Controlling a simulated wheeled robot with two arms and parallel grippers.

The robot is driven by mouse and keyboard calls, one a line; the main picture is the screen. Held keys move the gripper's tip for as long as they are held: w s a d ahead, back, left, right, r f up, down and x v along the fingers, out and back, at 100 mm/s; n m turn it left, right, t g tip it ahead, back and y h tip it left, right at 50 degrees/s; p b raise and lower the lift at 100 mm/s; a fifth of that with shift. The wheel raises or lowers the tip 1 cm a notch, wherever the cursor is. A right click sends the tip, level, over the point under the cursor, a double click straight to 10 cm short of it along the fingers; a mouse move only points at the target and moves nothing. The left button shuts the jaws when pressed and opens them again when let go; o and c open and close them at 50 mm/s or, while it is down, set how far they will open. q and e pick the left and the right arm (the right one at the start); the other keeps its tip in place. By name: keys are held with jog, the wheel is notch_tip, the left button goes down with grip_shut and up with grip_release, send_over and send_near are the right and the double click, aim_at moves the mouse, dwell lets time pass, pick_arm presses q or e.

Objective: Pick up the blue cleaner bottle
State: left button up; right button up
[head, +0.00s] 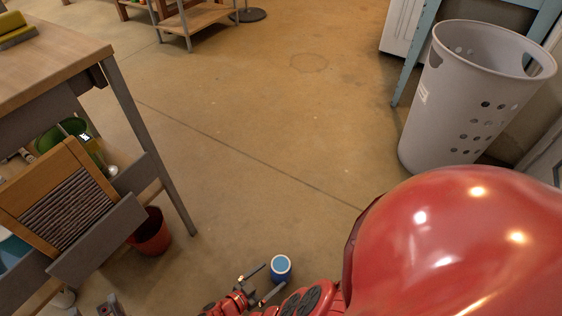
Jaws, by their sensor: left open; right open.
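A small blue cylinder with a pale rim around its blue top (281,268) shows at the bottom centre of the head view, seen from above. It may be the blue cleaner bottle, but I cannot tell for sure. My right gripper (274,276) is open, with its two fingertips spread close to the cylinder's near left side. I cannot tell whether they touch it. My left gripper (110,306) is open and only partly in view at the bottom left edge, away from the cylinder.
A wooden-topped table (50,60) stands at left, with a washboard-like wooden frame (65,200) and grey shelf below. A red bucket (152,235) stands under it. A grey laundry basket (450,110) is at upper right. The middle floor is clear.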

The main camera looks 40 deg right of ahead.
jog(key=x, duration=0.3)
jog(key=shift+d, duration=0.2)
jog(key=shift+x, duration=2.7)
jog(key=shift+s+d+r, duration=0.1)
jog(key=shift+r, duration=0.1)
grip_shut()
jog(key=shift+r, duration=0.1)
